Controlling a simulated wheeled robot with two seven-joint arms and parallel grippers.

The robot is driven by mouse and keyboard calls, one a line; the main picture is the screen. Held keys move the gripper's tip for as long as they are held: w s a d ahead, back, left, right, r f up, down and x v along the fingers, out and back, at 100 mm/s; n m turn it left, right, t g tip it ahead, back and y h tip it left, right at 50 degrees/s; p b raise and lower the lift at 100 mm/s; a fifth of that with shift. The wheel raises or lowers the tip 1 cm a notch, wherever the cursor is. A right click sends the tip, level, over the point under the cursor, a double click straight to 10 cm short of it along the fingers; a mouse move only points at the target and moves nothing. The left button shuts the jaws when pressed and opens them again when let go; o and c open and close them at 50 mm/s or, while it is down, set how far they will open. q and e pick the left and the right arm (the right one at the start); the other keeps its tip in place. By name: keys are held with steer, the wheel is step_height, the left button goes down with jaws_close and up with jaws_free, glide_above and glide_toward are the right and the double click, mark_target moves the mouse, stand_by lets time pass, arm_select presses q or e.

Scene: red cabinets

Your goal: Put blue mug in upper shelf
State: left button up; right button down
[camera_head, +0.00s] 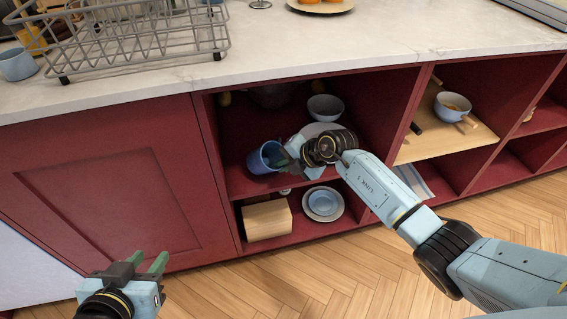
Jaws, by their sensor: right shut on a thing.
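The blue mug (264,158) is tilted at the left part of the upper shelf (240,184) in the open red cabinet. My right gripper (286,157) reaches into this compartment from the right and is shut on the mug's right side. The wrist hides part of the shelf behind it. I cannot tell whether the mug's base touches the shelf board. My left gripper (148,265) is open and empty, low in front of the closed red door.
A bowl (325,107) and a plate (318,129) are on the upper shelf. Below are a wooden box (267,220) and stacked plates (323,204). A dish rack (125,38) and another mug (17,64) stand on the counter. A wooden board with a bowl (452,106) is at right.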

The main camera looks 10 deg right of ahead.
steer(key=c, duration=1.5)
jaws_free()
steer(key=shift+f, duration=0.1)
steer(key=shift+f, duration=0.1)
